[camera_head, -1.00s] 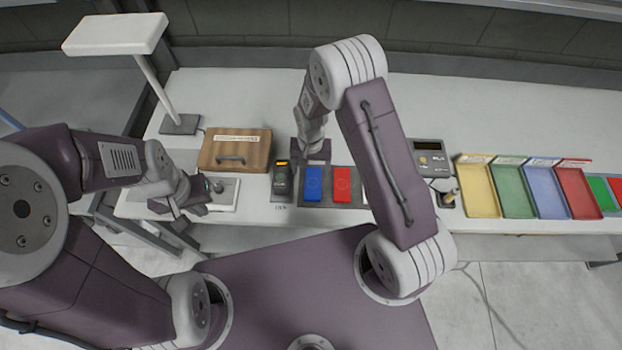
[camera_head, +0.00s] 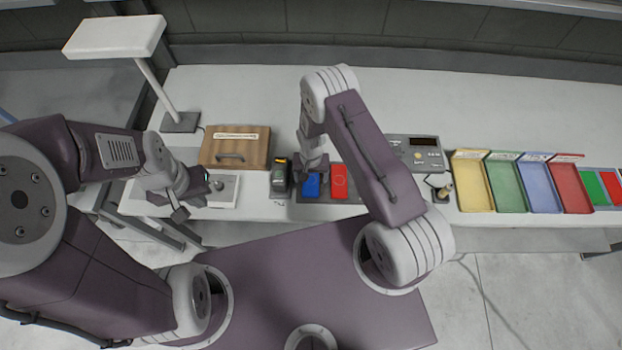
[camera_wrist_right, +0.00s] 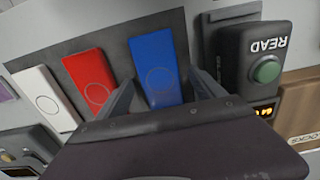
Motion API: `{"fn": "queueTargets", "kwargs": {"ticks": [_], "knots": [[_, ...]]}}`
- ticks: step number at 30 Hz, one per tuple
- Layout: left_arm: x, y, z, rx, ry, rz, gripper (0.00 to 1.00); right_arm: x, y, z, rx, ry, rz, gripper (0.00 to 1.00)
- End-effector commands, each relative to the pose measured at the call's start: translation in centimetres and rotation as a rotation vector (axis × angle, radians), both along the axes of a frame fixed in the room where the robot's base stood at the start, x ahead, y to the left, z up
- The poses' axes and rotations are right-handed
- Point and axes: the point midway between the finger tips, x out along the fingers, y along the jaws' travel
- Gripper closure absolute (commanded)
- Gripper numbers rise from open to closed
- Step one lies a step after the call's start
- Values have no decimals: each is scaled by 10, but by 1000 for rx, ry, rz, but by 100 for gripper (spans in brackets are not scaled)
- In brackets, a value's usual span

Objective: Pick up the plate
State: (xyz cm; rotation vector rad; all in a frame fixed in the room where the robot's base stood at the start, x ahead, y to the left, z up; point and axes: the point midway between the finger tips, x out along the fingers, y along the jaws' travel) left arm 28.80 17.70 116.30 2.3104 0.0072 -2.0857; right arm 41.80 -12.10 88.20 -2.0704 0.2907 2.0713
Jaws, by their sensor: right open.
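A blue plate (camera_head: 311,190) lies flat on a dark grey mat (camera_head: 326,197) on the bench, partly hidden by my right gripper. In the right wrist view the blue plate (camera_wrist_right: 158,72) lies between the two spread fingers. My right gripper (camera_wrist_right: 160,80) is open and empty above it; I cannot tell whether the fingers touch it. A red plate (camera_head: 339,183) lies just right of the blue one, and it also shows in the right wrist view (camera_wrist_right: 92,80). A white plate (camera_wrist_right: 46,98) lies beyond the red one. My left gripper (camera_head: 181,212) hangs near the bench's front left edge; its jaws are unclear.
A dark reader with a green button (camera_wrist_right: 266,70) stands beside the blue plate. A wooden box (camera_head: 235,148) is left of it. A control panel (camera_head: 418,153) stands to the right, then yellow, green, blue and red trays (camera_head: 471,189). The bench behind is clear.

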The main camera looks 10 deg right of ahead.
Motion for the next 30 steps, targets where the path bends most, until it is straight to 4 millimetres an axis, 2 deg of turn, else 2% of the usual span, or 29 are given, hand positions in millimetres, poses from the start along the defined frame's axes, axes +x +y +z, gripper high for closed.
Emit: {"fn": "queueTargets", "kwargs": {"ticks": [1, 6, 9, 19, 23, 25, 30], "knots": [[0, 0, 0, 0, 0, 0, 100, 0, 0, 0, 0, 0, 0, 25], [0, 0, 0, 0, 0, 0, 100, 0, 0, 0, 0, 1, 0, 72], [0, 0, 0, 0, 0, 0, 100, 0, 0, 0, 0, 0, 0, 95], [0, 0, -3, 0, 0, 0, 100, 0, 0, 6, 0, 0, 0, 95], [0, 0, -11, 0, 0, 0, 100, 1, 0, 22, 1, -3, 0, 95], [0, 0, -18, 0, 0, 0, 100, 2, 0, 37, 1, -5, 0, 95], [0, 0, -26, 0, 0, 0, 100, -35, -13, 61, 0, 1, -1, 95]]}}
